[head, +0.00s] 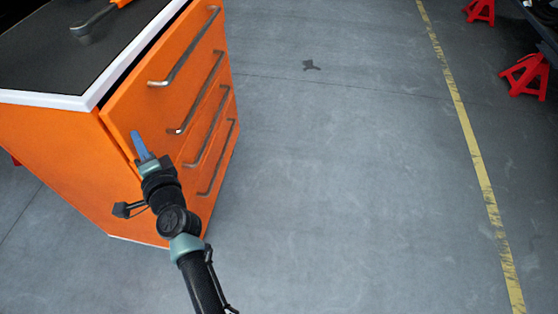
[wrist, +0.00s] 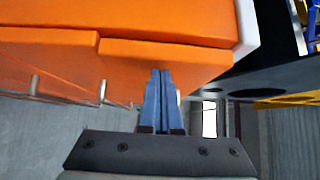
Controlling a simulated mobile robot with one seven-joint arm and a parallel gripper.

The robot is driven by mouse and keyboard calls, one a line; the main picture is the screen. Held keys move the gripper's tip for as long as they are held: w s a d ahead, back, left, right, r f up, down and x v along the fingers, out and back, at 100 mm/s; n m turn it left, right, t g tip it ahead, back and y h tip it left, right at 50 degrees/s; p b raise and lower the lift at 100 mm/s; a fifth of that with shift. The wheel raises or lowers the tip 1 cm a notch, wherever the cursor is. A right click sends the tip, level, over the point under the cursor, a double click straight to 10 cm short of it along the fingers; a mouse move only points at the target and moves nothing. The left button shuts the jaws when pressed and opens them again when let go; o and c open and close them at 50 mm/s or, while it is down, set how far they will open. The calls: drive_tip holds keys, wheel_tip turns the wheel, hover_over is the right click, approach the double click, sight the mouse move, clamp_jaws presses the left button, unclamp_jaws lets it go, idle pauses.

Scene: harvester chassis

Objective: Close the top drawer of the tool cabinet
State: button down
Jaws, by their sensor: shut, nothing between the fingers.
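The orange tool cabinet (head: 60,150) stands at the left in the head view. Its top drawer (head: 135,98) is partly open: the front stands out from the body, with a dark gap behind its upper edge. A bar handle (head: 190,48) runs along that front. My gripper (head: 137,140) has blue fingers, shut and empty, near the front's left end. In the wrist view my gripper (wrist: 160,75) has its fingertips against or just in front of an orange panel (wrist: 150,52); I cannot tell if they touch.
Lower drawers with bar handles (head: 197,90) sit below the top one. A tool (head: 95,20) lies on the dark cabinet top. Open grey floor lies to the right, with a yellow line (head: 465,125) and red stands (head: 527,75) beyond.

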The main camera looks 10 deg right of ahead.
drive_tip(key=shift+w+a+r, duration=0.1)
drive_tip(key=shift+w+a, duration=0.05)
drive_tip(key=shift+a, duration=0.55)
